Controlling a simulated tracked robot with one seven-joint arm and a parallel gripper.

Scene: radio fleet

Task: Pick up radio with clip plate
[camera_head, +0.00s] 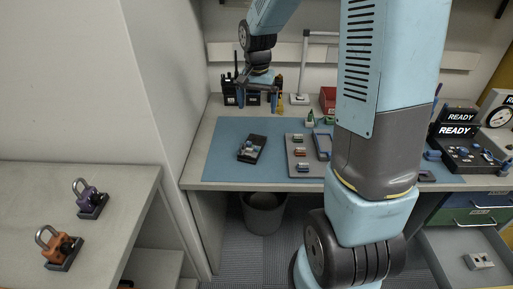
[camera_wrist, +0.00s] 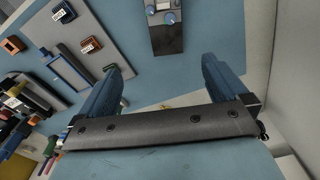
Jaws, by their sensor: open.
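Dark radios (camera_head: 229,91) with a short antenna stand at the back left of the blue-matted desk. My gripper (camera_head: 258,98) hangs in front of them, fingers down, and partly hides them. I cannot tell which radio has a clip plate. In the wrist view, my gripper (camera_wrist: 162,68) is open, its two blue fingers wide apart with nothing between the tips. A dark box-like unit (camera_head: 251,148) with light and blue parts lies on the mat; it also shows in the wrist view (camera_wrist: 167,38), beyond the fingertips and apart from them.
A grey tray (camera_head: 289,164) with small coloured parts and a blue frame (camera_head: 322,143) lies right of the unit. Black READY boxes (camera_head: 457,131) stand at the right. Two padlocks, purple (camera_head: 91,202) and orange (camera_head: 61,249), sit on the left counter. The mat's left part is clear.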

